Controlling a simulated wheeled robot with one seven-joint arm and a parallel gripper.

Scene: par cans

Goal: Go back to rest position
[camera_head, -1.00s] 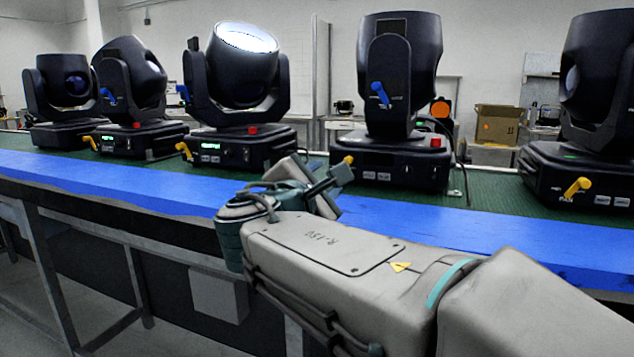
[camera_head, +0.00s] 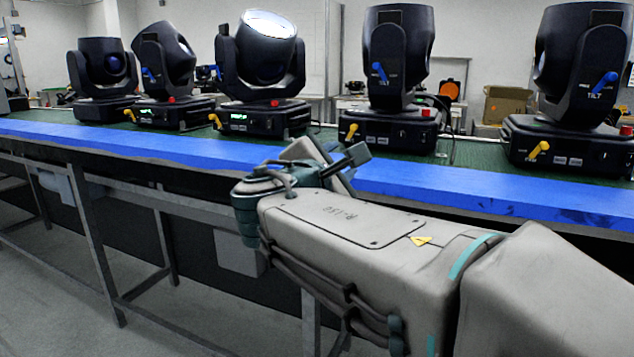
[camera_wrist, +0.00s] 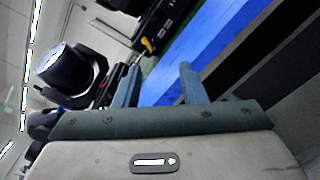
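My gripper (camera_head: 352,163) is at the end of my bent arm, in front of the blue front edge of the table. In the wrist view my gripper (camera_wrist: 160,84) shows two fingers standing apart with nothing between them. A row of black moving-head lights stands on the table. The lit one (camera_head: 262,60) is left of the middle. Another light (camera_head: 398,60) stands behind and to the right of my gripper. My gripper appears apart from all the lights.
The table has a green top (camera_head: 470,160) and a blue front edge (camera_head: 120,141). Its grey metal legs (camera_head: 97,245) stand on a grey floor. More lights stand at the far left (camera_head: 103,70) and right (camera_head: 580,65). A cardboard box (camera_head: 506,104) is behind. The floor at lower left is clear.

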